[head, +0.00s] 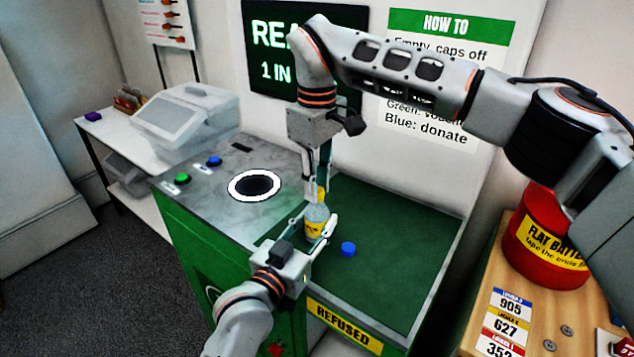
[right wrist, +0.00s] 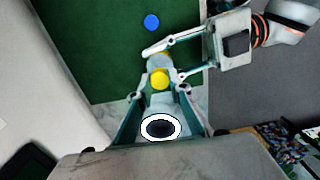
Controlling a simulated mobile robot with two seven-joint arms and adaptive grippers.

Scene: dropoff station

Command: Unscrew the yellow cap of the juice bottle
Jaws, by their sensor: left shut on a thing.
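The juice bottle (head: 316,222) stands upright on the green surface of the station. Its yellow cap (head: 320,194) is on top; it also shows in the right wrist view (right wrist: 160,79). My left gripper (head: 311,230) is shut on the bottle's body from the front left, one finger on each side. My right gripper (head: 317,182) points down from above, directly over the bottle. Its fingers are apart, with the cap between or just beyond the tips; in the right wrist view I see no clear contact with it.
A loose blue cap (head: 348,249) lies on the green surface right of the bottle. A round white-rimmed hole (head: 235,185) is in the metal top to the left, with green (head: 182,178) and blue (head: 214,161) buttons. A red bin (head: 545,240) stands at the right.

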